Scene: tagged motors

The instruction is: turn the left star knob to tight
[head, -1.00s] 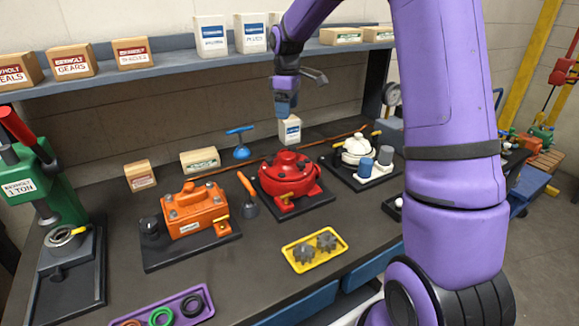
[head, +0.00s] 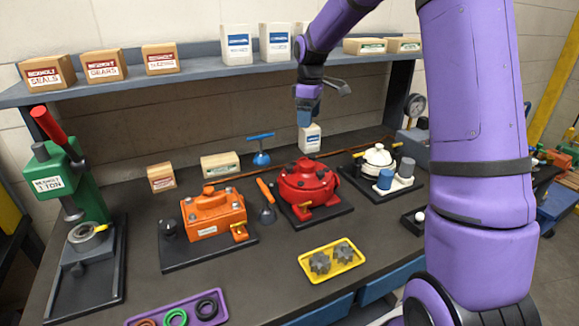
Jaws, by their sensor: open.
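Three motor-like units stand on the dark bench: an orange one (head: 213,212), a red round one (head: 308,186) and a white-topped one (head: 377,158). A black knob (head: 169,229) sits on the base plate left of the orange unit.
A yellow tray with gears (head: 331,275) and a purple tray with rings (head: 177,323) lie in front. A green press (head: 75,190) stands left. A blue T-handled tool (head: 261,150) and a white box (head: 310,138) stand behind. A shelf with boxes (head: 200,75) runs above.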

